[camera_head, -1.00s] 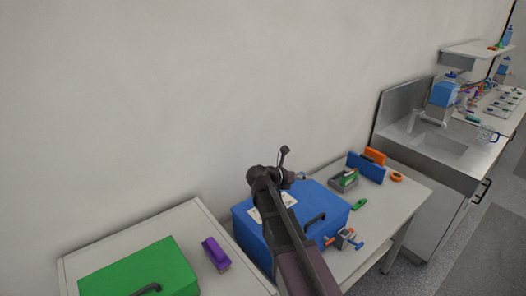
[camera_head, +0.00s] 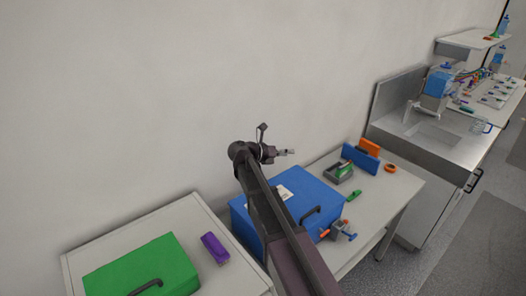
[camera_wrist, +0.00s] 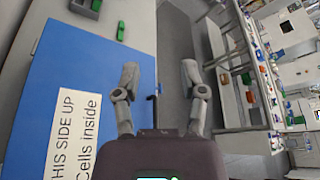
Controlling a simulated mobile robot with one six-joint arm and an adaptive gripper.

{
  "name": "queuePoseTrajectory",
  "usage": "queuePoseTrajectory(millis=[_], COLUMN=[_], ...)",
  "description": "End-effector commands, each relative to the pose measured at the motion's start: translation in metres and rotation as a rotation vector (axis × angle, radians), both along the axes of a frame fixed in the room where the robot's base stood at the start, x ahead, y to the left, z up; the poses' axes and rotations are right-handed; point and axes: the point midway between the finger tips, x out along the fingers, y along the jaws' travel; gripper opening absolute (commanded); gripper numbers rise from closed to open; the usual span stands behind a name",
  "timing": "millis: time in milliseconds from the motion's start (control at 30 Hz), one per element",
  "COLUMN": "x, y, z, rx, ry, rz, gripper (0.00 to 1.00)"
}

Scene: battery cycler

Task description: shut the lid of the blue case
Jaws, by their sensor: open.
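The blue case (camera_head: 312,189) stands on the bench in the middle of the head view. Its lid lies flat and looks shut, with a white label on top and a dark handle (camera_head: 310,214) at the front. My arm hides part of its left side. My gripper (camera_head: 288,152) is above the lid, apart from it, with nothing in it. In the wrist view my gripper (camera_wrist: 160,75) has its two fingers spread, near the lid's edge in the picture. The blue lid (camera_wrist: 75,75) fills the left there, with its label reading "THIS SIDE UP".
A green case (camera_head: 145,262) and a purple object (camera_head: 214,248) sit on the left bench. An orange and grey clamp-like item (camera_head: 338,231) lies just right of the blue case. A grey holder (camera_head: 338,172) and a blue block (camera_head: 361,159) stand behind. A sink (camera_head: 432,134) is farther right.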

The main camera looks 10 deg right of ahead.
Motion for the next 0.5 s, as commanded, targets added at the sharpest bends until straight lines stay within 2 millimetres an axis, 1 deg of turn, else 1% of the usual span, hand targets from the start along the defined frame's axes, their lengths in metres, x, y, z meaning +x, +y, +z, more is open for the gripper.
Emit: queuePoseTrajectory(millis=[500], x=[-0.019], y=[0.065], z=[0.020], rx=[0.001], ry=[-0.001], rz=[0.012], gripper=[0.54])
